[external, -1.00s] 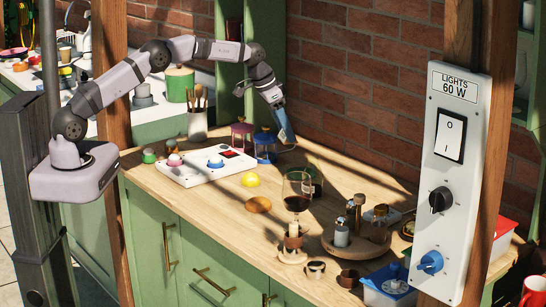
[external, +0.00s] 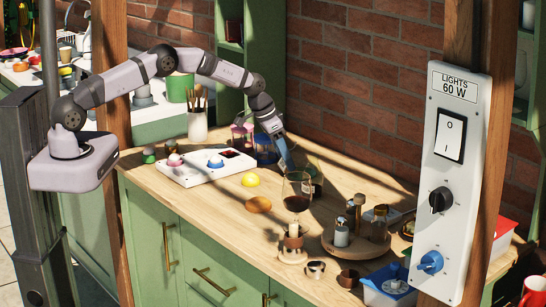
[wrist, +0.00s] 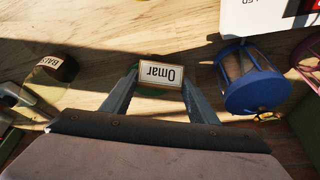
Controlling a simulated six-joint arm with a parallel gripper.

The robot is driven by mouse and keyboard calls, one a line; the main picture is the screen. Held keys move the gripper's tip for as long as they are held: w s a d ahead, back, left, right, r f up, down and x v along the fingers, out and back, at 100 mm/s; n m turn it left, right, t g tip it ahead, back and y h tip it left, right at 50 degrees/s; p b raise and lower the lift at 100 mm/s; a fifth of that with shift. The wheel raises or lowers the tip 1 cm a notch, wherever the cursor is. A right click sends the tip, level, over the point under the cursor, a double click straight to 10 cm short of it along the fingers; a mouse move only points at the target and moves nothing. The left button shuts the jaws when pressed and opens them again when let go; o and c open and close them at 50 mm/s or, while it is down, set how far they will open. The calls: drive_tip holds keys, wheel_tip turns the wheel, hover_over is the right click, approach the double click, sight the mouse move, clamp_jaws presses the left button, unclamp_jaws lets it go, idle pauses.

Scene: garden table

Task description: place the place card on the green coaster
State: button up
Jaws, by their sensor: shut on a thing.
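The place card (wrist: 161,73), white with a brown edge and reading "Omar", is between the fingertips of my gripper (wrist: 160,88) in the wrist view. My gripper is shut on it. A strip of the green coaster (wrist: 150,93) shows just behind the card; most of it is hidden by the card. I cannot tell whether the card touches the coaster. In the external view my gripper (external: 287,164) points down near the back of the wooden counter, to the right of the blue lantern. The card and coaster cannot be made out there.
A blue lantern (wrist: 250,80) stands close to the right finger in the wrist view.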

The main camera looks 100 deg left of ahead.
drive_tip(key=shift+f, duration=0.4)
drive_tip(key=shift+f, duration=0.1)
drive_tip(key=shift+f, duration=0.15)
drive_tip(key=o, duration=1)
drive_tip(key=shift+o, duration=0.2)
drive_tip(key=shift+r, duration=0.35)
drive_tip(key=shift+s+r, duration=0.1)
drive_tip(key=shift+r, duration=0.15)
drive_tip(key=b+v, duration=0.3)
drive_tip(key=v, duration=0.8)
drive_tip(key=shift+s, duration=0.2)
drive_tip(key=shift+r, duration=0.1)
